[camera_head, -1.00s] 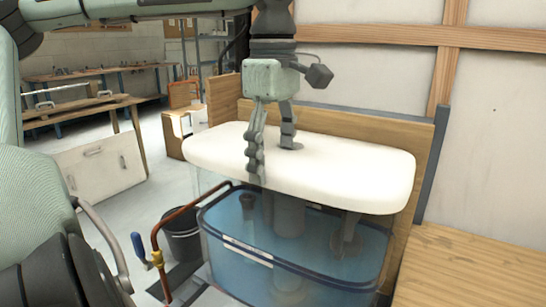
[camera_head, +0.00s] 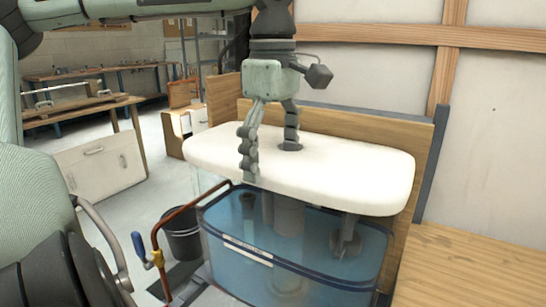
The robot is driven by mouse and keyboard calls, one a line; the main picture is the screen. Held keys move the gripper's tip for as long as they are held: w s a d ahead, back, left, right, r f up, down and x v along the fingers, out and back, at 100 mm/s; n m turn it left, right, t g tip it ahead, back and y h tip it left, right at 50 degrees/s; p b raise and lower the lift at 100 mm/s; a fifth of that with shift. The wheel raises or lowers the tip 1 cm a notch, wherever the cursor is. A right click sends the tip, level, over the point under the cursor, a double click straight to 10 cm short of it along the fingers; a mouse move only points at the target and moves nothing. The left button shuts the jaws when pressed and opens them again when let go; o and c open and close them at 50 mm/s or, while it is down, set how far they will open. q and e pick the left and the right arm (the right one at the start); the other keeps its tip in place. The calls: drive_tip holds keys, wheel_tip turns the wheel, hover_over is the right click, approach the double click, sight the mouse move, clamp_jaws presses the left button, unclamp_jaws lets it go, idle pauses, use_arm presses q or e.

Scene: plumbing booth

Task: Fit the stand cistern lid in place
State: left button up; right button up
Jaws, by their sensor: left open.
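The white cistern lid (camera_head: 345,172) lies flat over the clear cistern (camera_head: 270,270), which holds blue water and grey fittings. My left gripper (camera_head: 268,163) points down at the lid from above and is open. One finger hangs at the lid's front edge, the other stands at a dark round spot or hole on its top. Whether either finger touches the lid is unclear. My right gripper does not show.
A wooden panel (camera_head: 375,130) stands behind the cistern, and a wooden bench top (camera_head: 460,265) lies at right. A copper pipe with a blue-handled valve (camera_head: 140,248) and a dark bucket (camera_head: 182,238) are at left. Open floor lies beyond them.

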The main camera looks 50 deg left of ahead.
use_arm(q)
wheel_tip(320, 180, up, 12)
idle(0.6)
idle(0.5)
